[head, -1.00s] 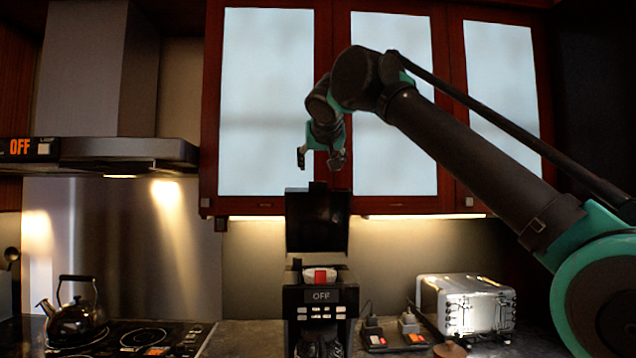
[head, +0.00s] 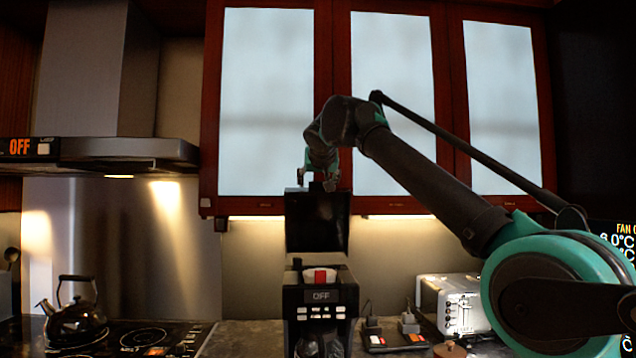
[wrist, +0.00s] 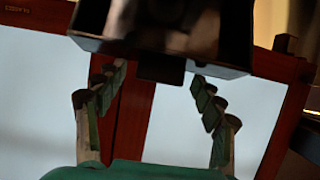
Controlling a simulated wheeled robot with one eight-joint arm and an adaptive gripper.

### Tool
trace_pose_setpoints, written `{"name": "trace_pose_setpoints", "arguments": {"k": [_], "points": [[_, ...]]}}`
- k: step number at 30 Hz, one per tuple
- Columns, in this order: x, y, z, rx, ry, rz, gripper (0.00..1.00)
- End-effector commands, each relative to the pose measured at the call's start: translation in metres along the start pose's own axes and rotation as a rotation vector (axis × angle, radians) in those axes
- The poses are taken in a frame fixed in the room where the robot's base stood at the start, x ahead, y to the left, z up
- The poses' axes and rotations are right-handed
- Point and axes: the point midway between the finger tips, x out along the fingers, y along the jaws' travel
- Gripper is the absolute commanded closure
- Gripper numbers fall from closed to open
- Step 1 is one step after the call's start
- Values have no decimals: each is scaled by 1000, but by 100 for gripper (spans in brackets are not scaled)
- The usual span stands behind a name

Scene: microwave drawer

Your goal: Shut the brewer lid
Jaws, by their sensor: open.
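My gripper (head: 317,182) is open and empty at the top edge of the lid in the head view. In the wrist view, the fingers of my gripper (wrist: 157,105) are spread wide, with the dark lid (wrist: 165,30) just beyond the tips. Whether they touch the lid, I cannot tell.
Cabinets with pale panels (head: 392,105) hang behind the arm. A toaster (head: 450,302) stands right of the brewer, partly behind my arm. A kettle (head: 75,318) sits on the stove at left, under the range hood (head: 110,152).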

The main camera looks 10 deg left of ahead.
Motion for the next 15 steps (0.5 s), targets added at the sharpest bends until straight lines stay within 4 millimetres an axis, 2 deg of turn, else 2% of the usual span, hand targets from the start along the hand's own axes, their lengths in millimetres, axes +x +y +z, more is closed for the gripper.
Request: {"name": "trace_pose_setpoints", "arguments": {"k": [2, 15], "points": [[0, 0, 0, 0, 0, 0, 38], [0, 0, 0, 0, 0, 0, 93]]}}
